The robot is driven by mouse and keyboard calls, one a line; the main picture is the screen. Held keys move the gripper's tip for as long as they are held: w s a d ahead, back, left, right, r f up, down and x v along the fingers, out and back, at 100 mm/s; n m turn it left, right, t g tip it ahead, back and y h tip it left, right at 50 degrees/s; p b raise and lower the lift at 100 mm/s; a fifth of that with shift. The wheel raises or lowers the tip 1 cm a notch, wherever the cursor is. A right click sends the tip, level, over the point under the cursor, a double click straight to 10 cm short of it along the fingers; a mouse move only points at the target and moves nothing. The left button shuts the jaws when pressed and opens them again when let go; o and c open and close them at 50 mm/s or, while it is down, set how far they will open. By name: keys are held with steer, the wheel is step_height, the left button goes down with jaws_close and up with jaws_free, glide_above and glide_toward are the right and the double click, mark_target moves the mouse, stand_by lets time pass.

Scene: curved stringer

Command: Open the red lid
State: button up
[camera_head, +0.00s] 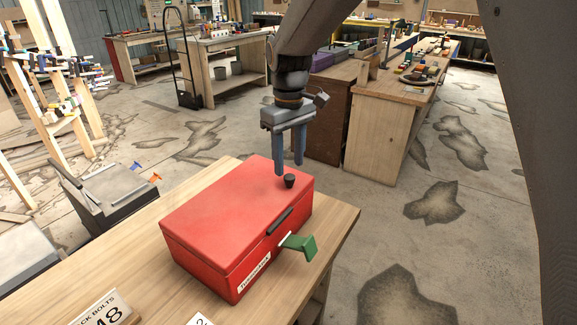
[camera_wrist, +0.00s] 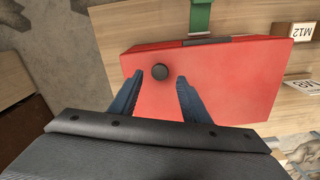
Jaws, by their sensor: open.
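A red box with a closed red lid (camera_head: 225,205) sits on a wooden bench. A small black knob (camera_head: 289,181) stands on the lid near its far right corner. A black handle strip (camera_head: 281,221) and a green piece (camera_head: 300,245) are on its front side. My gripper (camera_head: 290,170) is open and points down above the lid near the knob. In the wrist view, the knob (camera_wrist: 160,72) shows just beyond the blue fingertips (camera_wrist: 168,78), and the red lid (camera_wrist: 225,75) fills the middle.
The wooden bench top (camera_head: 335,225) is bare to the right of the box. A card marked M8 (camera_head: 107,309) stands at the front left. A grey case (camera_head: 110,195) is left of the bench. Concrete floor (camera_head: 430,250) is open to the right.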

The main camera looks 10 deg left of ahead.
mark_target(289, 176)
steer(key=shift+f+p, duration=0.45)
steer(key=shift+f, duration=1.3)
jaws_close()
